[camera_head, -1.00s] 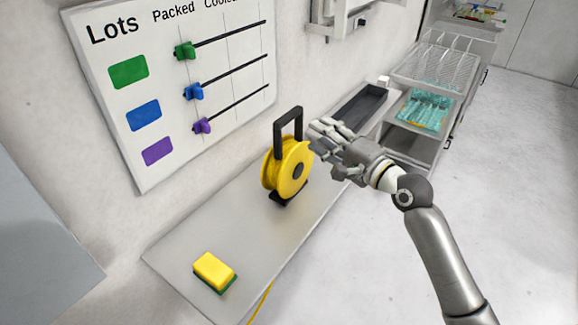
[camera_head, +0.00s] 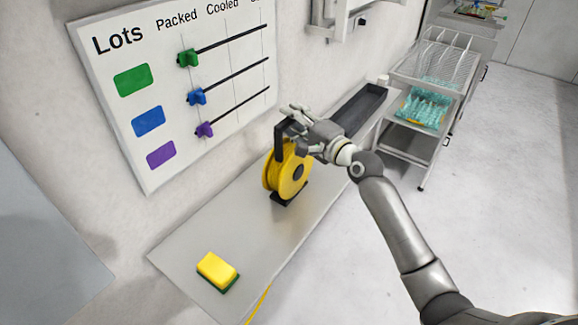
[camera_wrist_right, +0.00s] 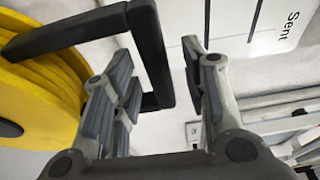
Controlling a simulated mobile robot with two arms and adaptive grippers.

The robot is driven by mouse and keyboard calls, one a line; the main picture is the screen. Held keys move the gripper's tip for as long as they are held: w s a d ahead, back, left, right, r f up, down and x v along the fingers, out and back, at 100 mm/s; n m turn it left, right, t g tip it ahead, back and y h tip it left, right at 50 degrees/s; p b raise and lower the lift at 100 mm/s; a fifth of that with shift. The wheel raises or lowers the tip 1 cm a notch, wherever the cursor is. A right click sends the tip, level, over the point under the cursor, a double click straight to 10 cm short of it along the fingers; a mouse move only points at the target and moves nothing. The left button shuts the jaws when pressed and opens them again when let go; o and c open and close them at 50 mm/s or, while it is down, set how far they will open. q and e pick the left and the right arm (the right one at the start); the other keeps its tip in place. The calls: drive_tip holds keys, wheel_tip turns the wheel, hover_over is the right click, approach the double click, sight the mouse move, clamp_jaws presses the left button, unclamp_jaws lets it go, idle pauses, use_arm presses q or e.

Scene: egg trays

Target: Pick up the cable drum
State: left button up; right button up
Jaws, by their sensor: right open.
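The yellow cable drum (camera_head: 284,174) stands upright on the grey shelf (camera_head: 213,232), on a black foot, with a black handle frame (camera_head: 279,138) above it. My right gripper (camera_head: 287,121) is open at the top of the handle and hides part of it. In the right wrist view the drum (camera_wrist_right: 45,100) is at the left, and the black handle (camera_wrist_right: 152,52) reaches in between the open fingers of my right gripper (camera_wrist_right: 165,85). I cannot tell whether a finger touches the handle. My left gripper is not in view.
A yellow and green sponge (camera_head: 217,270) lies on the near part of the shelf. A black tray (camera_head: 360,108) lies behind the drum. A cart with wire baskets (camera_head: 432,62) stands at the back right. A lots board (camera_head: 178,80) hangs on the wall.

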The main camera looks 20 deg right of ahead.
drive_tip(key=shift+s, duration=0.1)
clamp_jaws()
drive_tip(key=shift+d+r, duration=0.1)
drive_tip(key=shift+r, duration=0.05)
drive_tip(key=shift+r, duration=0.1)
